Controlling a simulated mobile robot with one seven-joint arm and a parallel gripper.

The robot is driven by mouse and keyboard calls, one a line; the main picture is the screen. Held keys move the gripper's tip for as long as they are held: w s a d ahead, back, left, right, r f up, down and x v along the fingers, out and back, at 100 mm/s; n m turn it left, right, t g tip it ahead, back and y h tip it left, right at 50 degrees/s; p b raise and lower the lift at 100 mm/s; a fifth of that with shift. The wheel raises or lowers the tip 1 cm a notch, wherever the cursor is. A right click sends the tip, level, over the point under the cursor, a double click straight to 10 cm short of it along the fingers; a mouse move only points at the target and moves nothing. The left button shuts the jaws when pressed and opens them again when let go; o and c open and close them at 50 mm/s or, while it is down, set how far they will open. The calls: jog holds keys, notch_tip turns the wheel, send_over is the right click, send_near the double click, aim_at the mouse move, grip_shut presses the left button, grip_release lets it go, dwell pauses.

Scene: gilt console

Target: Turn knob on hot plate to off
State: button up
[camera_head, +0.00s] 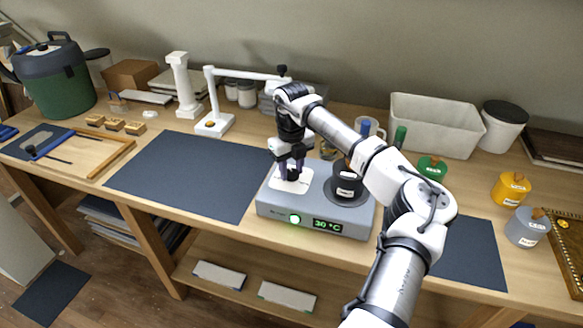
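The grey hot plate (268,203) stands on the bench in the middle of the head view. Its front shows a round green-lit spot (295,219) and a display (328,226) reading about 30 °C. A white square plate (305,184) lies on its top left. A small dark round piece, perhaps the knob (293,175), shows over this square. My gripper (291,170) points down there, its fingers around or just above the dark piece. Contact and the finger gap are too small to tell. A dark labelled pot (346,184) stands on the right of the hot plate, partly behind my arm.
Dark mats (185,175) lie left and right (468,250) of the hot plate. A white stand (214,123) reaches an arm toward my arm from behind. Green, yellow (510,189) and grey (527,227) labelled pots stand right. A white bin (435,125) is at the back.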

jog(key=shift+c, duration=1.2)
jog(key=shift+n, duration=0.3)
jog(key=shift+f+n+b, duration=0.1)
jog(key=shift+n+b, duration=0.7)
jog(key=n+b, duration=0.1)
jog(key=n, duration=0.2)
jog(key=shift+n, duration=0.4)
jog(key=n+b, duration=0.1)
jog(key=n, duration=0.3)
jog(key=shift+n, duration=2.1)
jog(key=o, duration=1)
